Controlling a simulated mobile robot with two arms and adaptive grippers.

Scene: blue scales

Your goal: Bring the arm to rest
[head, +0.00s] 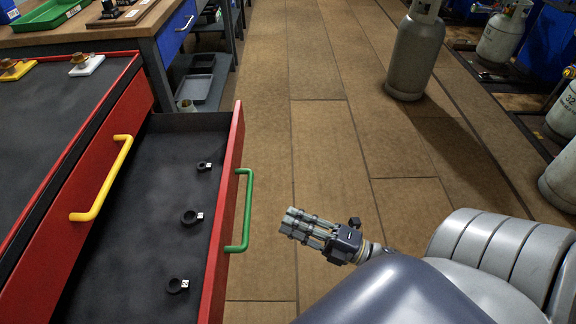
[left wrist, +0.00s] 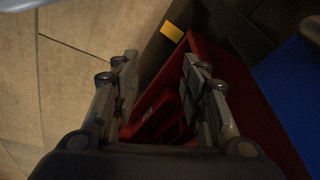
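My right gripper (head: 299,225) shows in the head view, over the wooden floor to the right of the open drawer's green handle. It points left, and nothing shows in it. Its fingers look close together, but from this angle I cannot tell whether they are open or shut. My left gripper (left wrist: 157,80) shows only in the left wrist view. Its two fingers stand apart with nothing between them. A red cabinet-like surface (left wrist: 245,105) lies behind them. The left arm is not visible in the head view.
The open red drawer (head: 150,215) holds several small black rings with white tags. Its green handle (head: 243,210) sticks out towards the right gripper. A grey gas cylinder (head: 414,55) stands on the floor, with more at right. The floor (head: 325,120) between is clear.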

